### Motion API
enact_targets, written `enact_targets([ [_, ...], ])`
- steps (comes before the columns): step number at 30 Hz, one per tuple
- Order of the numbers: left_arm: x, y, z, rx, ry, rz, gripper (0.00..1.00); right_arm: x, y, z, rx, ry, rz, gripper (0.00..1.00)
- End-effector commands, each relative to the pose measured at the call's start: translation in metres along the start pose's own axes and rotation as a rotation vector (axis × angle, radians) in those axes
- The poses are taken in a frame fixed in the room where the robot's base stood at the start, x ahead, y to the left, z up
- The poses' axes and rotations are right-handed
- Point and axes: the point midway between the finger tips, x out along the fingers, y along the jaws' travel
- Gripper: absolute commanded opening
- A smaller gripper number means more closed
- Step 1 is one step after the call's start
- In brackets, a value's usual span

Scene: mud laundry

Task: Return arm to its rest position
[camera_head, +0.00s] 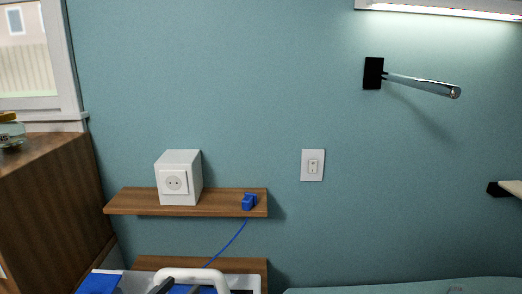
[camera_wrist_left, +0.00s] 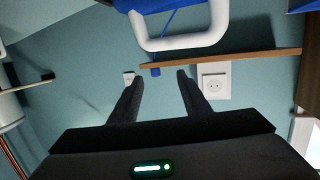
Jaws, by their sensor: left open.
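Beyond the fingers are the blue plug (camera_wrist_left: 155,71) and the white socket box (camera_wrist_left: 214,83) at the wooden shelf. The white loop handle (camera_wrist_left: 180,42) also shows there, with blue parts beside it. Most of my left arm is hidden, and my right gripper is in neither view.
The wooden shelf (camera_head: 150,207) carries the white socket box (camera_head: 180,175) and the blue plug (camera_head: 249,202), whose blue cord hangs down. A wooden cabinet (camera_head: 50,210) stands left.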

Motion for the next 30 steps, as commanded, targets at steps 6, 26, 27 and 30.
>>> enact_targets([
  [6,-0.012,-0.003,0.058,-0.015,-0.141,-0.058,0.43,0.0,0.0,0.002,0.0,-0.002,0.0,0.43],
  [26,-0.179,0.03,0.31,-0.061,-0.923,-0.16,0.43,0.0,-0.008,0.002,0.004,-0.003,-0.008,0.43],
  [27,-0.189,0.033,0.318,-0.064,-0.954,-0.157,0.43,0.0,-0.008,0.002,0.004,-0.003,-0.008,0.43],
  [30,-0.211,0.041,0.333,-0.072,-1.025,-0.149,0.43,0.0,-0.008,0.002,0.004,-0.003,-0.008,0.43],
])
